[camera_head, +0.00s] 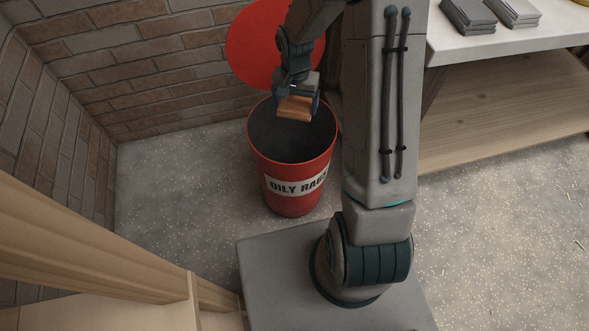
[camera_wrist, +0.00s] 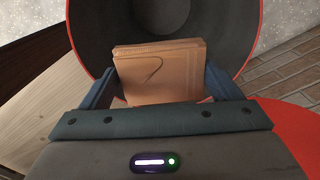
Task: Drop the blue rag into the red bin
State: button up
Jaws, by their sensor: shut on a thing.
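My gripper (camera_head: 298,98) is shut on an orange-brown folded rag (camera_head: 294,108), a flat squarish pad. The rag also shows between the two fingers in the wrist view (camera_wrist: 160,75). It is held over the mouth of the red bin (camera_head: 293,190), which is marked "OILY RAGS" and stands upright on the floor. The bin's round red lid (camera_head: 262,48) is open and stands up behind it. In the wrist view, the dark bin interior (camera_wrist: 160,20) lies beyond the rag and looks empty where visible. I see no blue rag in either view.
A workbench (camera_head: 500,45) at the upper right carries two stacks of grey folded pieces (camera_head: 468,16) and has a wooden lower shelf (camera_head: 500,110). Brick walls (camera_head: 150,50) stand behind and to the left. A wooden frame (camera_head: 90,240) is at lower left. Speckled floor (camera_head: 180,180) lies clear around the bin.

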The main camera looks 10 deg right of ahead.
jog(key=o, duration=0.8)
jog(key=shift+r, duration=0.1)
notch_tip(320, 180, up, 14)
jog(key=p, duration=0.3)
jog(key=shift+p, duration=0.35)
jog(key=s+r+n+t+p, duration=0.1)
jog(key=s+r+n+p, duration=0.1)
jog(key=s+r+p, duration=0.4)
jog(key=s+r+n+t+p, duration=0.1)
jog(key=s+r+p, duration=0.6)
jog(key=r, duration=0.6)
jog(key=s+r+n+p, duration=0.2)
jog(key=s+r+p, duration=0.5)
jog(key=r, duration=0.3)
jog(key=shift+s+r+n+t, duration=0.2)
jog(key=shift+s+n+t, duration=0.1)
jog(key=shift+t, duration=0.1)
